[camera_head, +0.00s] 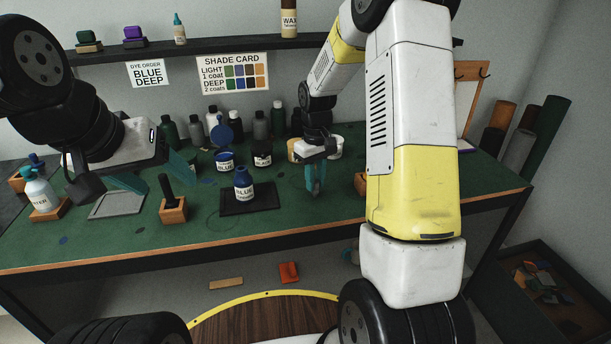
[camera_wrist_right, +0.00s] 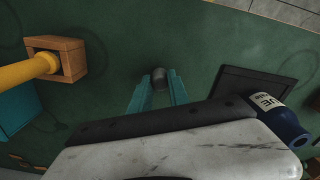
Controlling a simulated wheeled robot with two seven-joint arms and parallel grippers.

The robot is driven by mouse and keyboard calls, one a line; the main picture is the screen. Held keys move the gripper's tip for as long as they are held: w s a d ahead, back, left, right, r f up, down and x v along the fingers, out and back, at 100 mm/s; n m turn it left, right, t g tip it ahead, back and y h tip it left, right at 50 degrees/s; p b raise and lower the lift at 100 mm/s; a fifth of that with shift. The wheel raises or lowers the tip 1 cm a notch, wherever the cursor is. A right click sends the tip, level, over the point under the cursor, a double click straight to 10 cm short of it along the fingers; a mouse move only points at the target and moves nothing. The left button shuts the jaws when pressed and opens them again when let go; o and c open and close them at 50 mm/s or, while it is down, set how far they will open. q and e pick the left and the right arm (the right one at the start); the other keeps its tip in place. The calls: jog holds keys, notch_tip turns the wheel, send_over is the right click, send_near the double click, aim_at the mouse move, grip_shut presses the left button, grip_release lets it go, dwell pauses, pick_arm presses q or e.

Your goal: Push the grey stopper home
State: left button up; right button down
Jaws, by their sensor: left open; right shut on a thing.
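My right gripper (camera_head: 315,190) is shut, its teal fingers pointing down over the green bench to the right of the black tray (camera_head: 262,205). In the right wrist view, a small dark grey round piece, which looks like the stopper (camera_wrist_right: 159,77), sits between the fingertips (camera_wrist_right: 159,92). The head view does not show it clearly. A blue bottle (camera_head: 244,184) labelled BLUE stands upright on the tray, apart from the gripper. It also shows in the wrist view (camera_wrist_right: 290,124), partly hidden by my gripper body. My left gripper (camera_head: 135,190) is open and empty over the left of the bench.
A wooden block (camera_head: 173,210) with a dark-handled tool stands left of the tray. A blue jar (camera_head: 225,162) and a black jar (camera_head: 262,155) stand behind. In the wrist view, a yellow handle (camera_wrist_right: 25,68) leans from a wooden block (camera_wrist_right: 72,60). Bottles line the back.

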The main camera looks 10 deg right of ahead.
jog(key=shift+r, duration=0.1)
jog(key=shift+r, duration=1.9)
jog(key=shift+r, duration=0.1)
jog(key=shift+r, duration=0.35)
notch_tip(320, 180, up, 14)
jog(key=w+a+f, duration=0.1)
jog(key=a+f, duration=0.1)
jog(key=a, duration=0.8)
jog(key=w+a+f, duration=0.1)
jog(key=a+f, duration=0.1)
jog(key=a, duration=0.8)
jog(key=shift+n, duration=0.4)
jog(key=shift+f, duration=0.15)
